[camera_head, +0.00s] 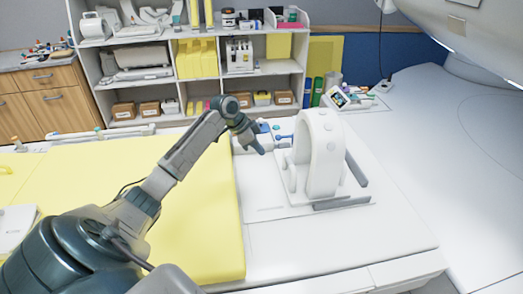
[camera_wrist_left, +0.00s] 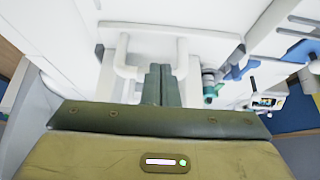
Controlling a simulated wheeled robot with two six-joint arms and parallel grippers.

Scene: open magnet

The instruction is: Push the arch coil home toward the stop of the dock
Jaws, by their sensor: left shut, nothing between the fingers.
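The arch coil (camera_head: 320,150), a white upright arch with an opening through it, stands on the dock (camera_head: 268,209), a flat white plate on the table. Dark grey bars edge the dock, one along its right side (camera_head: 356,170) and one at its front (camera_head: 341,203). I cannot tell which part is the stop. My left gripper (camera_head: 260,149) is shut and empty, pointing down to the left of the coil, with a gap showing between them. In the left wrist view its closed fingers (camera_wrist_left: 161,86) lie between two white bars of a bracket-like part.
A yellow pad (camera_head: 190,215) covers the table's left part. A shelf unit (camera_head: 200,75) stands at the back. The table (camera_head: 330,245) in front of the dock is clear.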

